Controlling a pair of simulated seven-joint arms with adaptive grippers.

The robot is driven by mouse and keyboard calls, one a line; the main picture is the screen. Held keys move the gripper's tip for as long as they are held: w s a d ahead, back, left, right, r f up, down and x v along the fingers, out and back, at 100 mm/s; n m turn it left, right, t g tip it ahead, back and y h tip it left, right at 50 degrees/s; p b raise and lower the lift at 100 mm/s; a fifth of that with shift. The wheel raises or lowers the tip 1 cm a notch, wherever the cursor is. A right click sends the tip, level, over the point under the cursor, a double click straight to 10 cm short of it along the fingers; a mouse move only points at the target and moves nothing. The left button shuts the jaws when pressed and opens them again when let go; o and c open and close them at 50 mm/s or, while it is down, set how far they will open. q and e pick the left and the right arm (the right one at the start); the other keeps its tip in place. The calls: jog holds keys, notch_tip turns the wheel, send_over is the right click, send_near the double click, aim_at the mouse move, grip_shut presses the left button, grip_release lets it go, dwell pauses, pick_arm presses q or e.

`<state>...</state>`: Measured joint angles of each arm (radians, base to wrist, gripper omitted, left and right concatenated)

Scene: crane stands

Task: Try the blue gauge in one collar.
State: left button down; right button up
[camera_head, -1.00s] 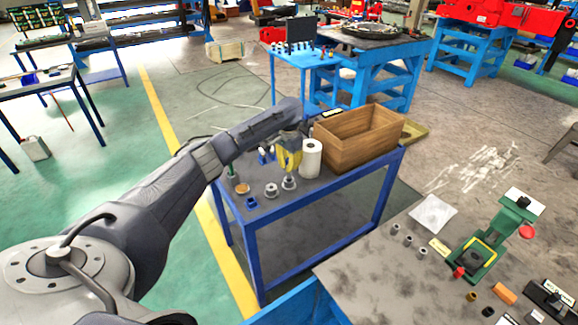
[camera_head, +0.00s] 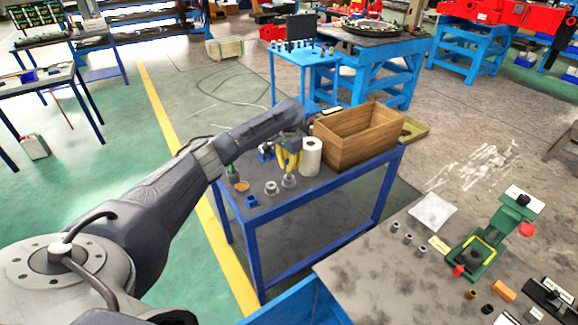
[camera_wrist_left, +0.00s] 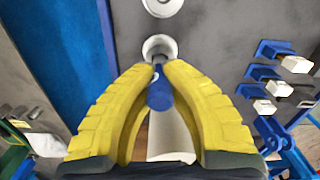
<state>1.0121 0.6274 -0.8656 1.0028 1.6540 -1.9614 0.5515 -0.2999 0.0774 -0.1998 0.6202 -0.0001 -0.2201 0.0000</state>
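My left gripper (camera_head: 288,172) points down over the blue table, its yellow fingers closed around the blue gauge (camera_wrist_left: 158,92). In the left wrist view the gauge's narrow tip points at the bore of one pale collar (camera_wrist_left: 158,47). That collar also shows in the head view (camera_head: 289,181), right under the fingertips. I cannot tell whether the tip is inside the bore or just above it. A second collar (camera_head: 271,188) stands to the left of it, and also shows at the top of the wrist view (camera_wrist_left: 163,5). My right gripper is not in view.
A white roll (camera_head: 311,157) stands close to the right of my left gripper, beside a wooden box (camera_head: 350,148). A green bottle (camera_head: 232,173), a tan round piece (camera_head: 242,186) and a blue piece (camera_head: 251,202) are at left.

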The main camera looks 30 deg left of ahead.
pick_arm(q)
jog(key=shift+f, duration=0.9)
dwell(0.6)
jog(key=shift+r, duration=0.1)
jog(key=shift+r, duration=3.15)
jog(key=shift+r, duration=0.1)
